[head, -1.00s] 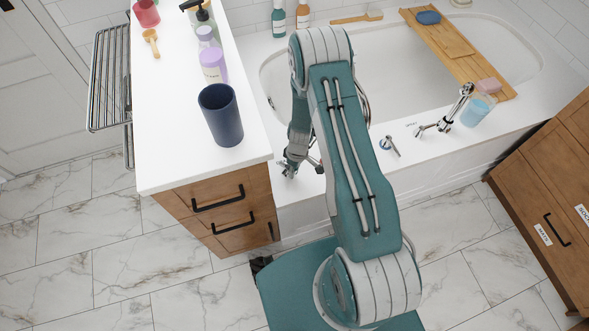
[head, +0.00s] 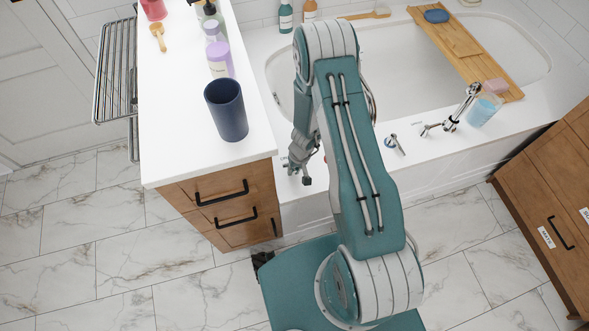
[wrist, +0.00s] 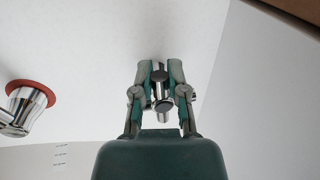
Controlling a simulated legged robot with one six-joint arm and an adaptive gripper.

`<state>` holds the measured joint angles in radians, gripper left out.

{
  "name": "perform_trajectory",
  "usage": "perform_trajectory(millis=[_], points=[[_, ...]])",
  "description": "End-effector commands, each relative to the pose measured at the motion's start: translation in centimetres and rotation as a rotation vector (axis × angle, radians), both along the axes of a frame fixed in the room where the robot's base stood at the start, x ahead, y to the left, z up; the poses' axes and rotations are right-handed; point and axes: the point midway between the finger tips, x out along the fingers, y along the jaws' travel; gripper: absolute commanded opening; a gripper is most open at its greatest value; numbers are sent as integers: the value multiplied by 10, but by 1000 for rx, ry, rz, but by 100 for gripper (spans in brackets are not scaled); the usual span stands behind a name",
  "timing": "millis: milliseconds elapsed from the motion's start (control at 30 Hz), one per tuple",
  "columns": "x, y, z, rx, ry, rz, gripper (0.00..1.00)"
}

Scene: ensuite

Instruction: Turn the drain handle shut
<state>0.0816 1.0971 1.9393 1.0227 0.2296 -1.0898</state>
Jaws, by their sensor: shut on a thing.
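In the wrist view a small chrome handle (wrist: 161,88), which looks like the drain handle, stands on the white tub deck between the two fingers. My gripper (wrist: 161,72) is shut on it, with one finger on each side. In the head view my gripper (head: 300,176) is at the tub's front edge, just right of the vanity corner. The handle is too small and covered there to make out its angle.
A red-ringed chrome tap (wrist: 30,105) stands left in the wrist view. In the head view a blue-ringed tap (head: 394,144) and a chrome spout (head: 460,108) stand on the deck. The vanity (head: 222,205), with a dark cup (head: 226,112), is close left of my gripper.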

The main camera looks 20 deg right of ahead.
Motion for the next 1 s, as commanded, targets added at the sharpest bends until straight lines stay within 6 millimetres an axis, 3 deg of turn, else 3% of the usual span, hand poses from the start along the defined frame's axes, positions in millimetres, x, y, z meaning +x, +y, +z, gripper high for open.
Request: perform_trajectory(millis=[467,500,567,1000], points=[[1,0,0,-1,-3,-12,0],[1,0,0,-1,-3,-12,32],[1,0,0,-1,-3,-12,54],[1,-1,5,0,-4,-11,54]])
